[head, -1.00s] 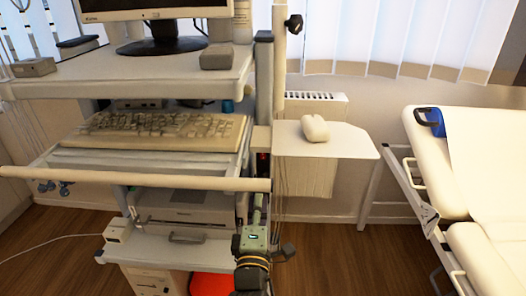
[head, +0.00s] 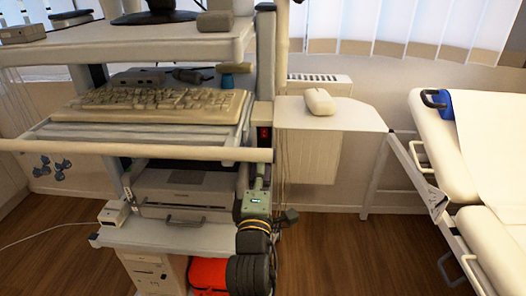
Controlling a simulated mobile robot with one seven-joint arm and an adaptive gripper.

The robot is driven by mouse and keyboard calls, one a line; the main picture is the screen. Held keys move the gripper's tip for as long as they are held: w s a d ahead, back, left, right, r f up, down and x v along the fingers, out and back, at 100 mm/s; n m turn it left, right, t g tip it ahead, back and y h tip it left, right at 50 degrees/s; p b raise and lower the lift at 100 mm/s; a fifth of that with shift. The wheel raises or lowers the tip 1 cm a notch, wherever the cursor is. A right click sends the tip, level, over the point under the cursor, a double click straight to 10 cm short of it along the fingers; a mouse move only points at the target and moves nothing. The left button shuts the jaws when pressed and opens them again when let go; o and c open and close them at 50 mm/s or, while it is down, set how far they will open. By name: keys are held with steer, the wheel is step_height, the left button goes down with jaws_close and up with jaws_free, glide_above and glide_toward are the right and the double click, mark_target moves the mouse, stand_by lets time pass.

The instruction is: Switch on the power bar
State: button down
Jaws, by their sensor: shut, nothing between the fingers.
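The power bar (head: 264,115) is a pale upright strip on the right side of the cart's frame. A small red switch (head: 264,134) shows on its dark face, just above the cart's front rail. My gripper (head: 262,171) is below the switch and the rail, pointing up and away from me. Its fingers are shut and empty, and small in this view. They look apart from the switch, but the exact depth gap is hard to tell. The bar's lower part is hidden behind the rail and my gripper.
The pale front rail (head: 150,151) crosses above my gripper. A keyboard (head: 157,104) and printer (head: 185,190) sit on cart shelves. A white mouse (head: 319,102) lies on the side shelf (head: 350,117). Thin cables hang right of the bar. A bed (head: 447,150) stands at right, with open floor between.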

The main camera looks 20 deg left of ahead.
mark_target(264, 132)
steer(key=p+x, duration=0.2)
steer(key=x, duration=0.8)
steer(key=shift+w+a+r, duration=0.1)
steer(key=shift+w+r, duration=0.1)
steer(key=shift+w+a, duration=0.2)
steer(key=shift+w, duration=0.45)
steer(key=shift+p, duration=0.3)
